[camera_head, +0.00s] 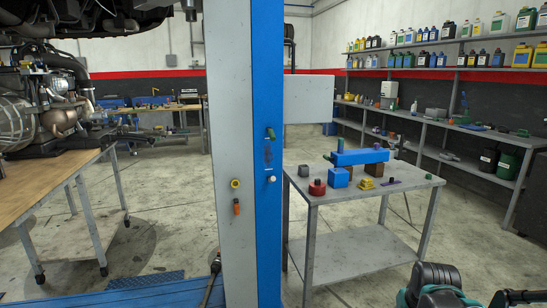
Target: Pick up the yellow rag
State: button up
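A small yellow item (365,184) lies near the front middle of the grey metal table (330,196). It is too small to tell whether it is a rag. A purple flat item (388,182) lies to its right and a blue block (338,178) stands to its left. My gripper cannot be made out in this view. Teal and black parts at the bottom right look like my arm.
A grey and blue lift column (268,100) stands left of the table. A long blue bar (360,157) and a red round item (317,188) are on the table. A wooden-topped bench (60,190) bears an engine. Shelves line the right wall. Open floor lies right of the table.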

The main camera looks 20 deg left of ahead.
aim_at(367, 183)
jog(key=i+l+u, duration=0.1)
jog(key=i, duration=0.3)
jog(key=i+l, duration=0.3)
jog(key=i, duration=0.15)
jog(key=u, duration=0.05)
